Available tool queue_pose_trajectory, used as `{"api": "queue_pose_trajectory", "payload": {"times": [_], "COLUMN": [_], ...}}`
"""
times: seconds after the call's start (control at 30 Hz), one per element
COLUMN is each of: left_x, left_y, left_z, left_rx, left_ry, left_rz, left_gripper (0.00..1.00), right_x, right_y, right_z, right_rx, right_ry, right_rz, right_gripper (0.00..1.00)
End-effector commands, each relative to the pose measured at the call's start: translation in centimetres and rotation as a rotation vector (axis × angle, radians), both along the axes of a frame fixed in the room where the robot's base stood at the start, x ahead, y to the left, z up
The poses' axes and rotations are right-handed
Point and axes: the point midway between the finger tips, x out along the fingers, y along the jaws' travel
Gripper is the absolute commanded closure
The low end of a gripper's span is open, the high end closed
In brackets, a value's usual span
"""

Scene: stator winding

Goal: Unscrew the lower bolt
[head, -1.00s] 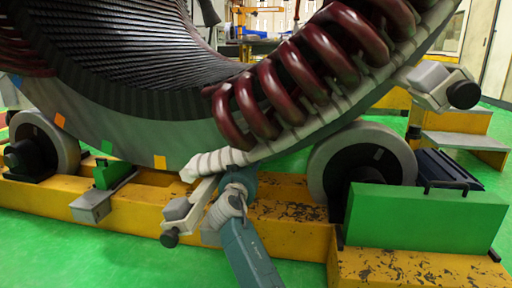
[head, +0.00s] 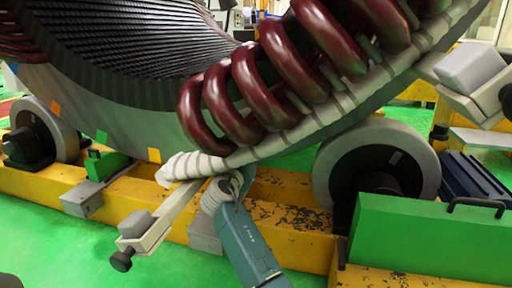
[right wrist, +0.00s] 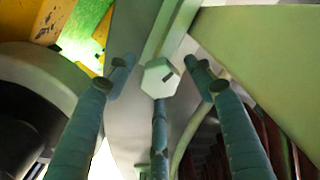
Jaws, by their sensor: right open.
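The bolt (right wrist: 160,78) shows in the right wrist view as a pale hexagonal head with a small dark slot, at the end of a light bar. My right gripper (right wrist: 161,83) is open. Its teal fingers stand around the bolt head, with visible gaps at left and right; whether the lower finger touches it I cannot tell. In the head view my teal right arm reaches up from the bottom to the lower end of the white wrapped band (head: 195,166). Its fingertips and the bolt are hidden there. My left gripper is not in view.
The large stator (head: 120,100) with dark red coils (head: 245,88) fills the top. A pale bracket with a black knob (head: 122,260) sticks out left of my arm. Another bracket (head: 472,68) is at upper right. A wheel (head: 330,170) and green block (head: 430,238) stand right.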

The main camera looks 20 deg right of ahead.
Motion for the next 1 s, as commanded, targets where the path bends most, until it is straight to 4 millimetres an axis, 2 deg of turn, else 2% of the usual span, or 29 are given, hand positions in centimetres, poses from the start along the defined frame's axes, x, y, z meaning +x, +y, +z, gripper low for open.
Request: {"api": "queue_pose_trajectory", "payload": {"times": [0.23, 0.4, 0.47, 0.77, 1.0], "left_x": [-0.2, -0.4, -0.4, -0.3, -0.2], "left_y": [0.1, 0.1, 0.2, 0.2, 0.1], "left_z": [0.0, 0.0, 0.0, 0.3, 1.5], "left_rx": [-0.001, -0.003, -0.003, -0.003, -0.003], "left_ry": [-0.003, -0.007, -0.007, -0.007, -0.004], "left_rz": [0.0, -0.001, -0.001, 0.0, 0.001], "left_gripper": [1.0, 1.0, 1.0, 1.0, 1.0], "right_x": [0.0, 0.0, 0.0, 0.0, 0.0], "right_y": [0.0, 0.0, 0.0, 0.0, 0.0], "right_z": [0.0, 0.0, 0.1, 0.3, 0.5], "right_rx": [0.0, 0.0, -0.001, -0.025, -0.131], "right_ry": [0.0, 0.0, -0.001, 0.014, 0.085], "right_rz": [0.0, 0.001, 0.001, 0.0, 0.0], "right_gripper": [0.49, 0.82, 0.92, 0.92, 0.92]}}
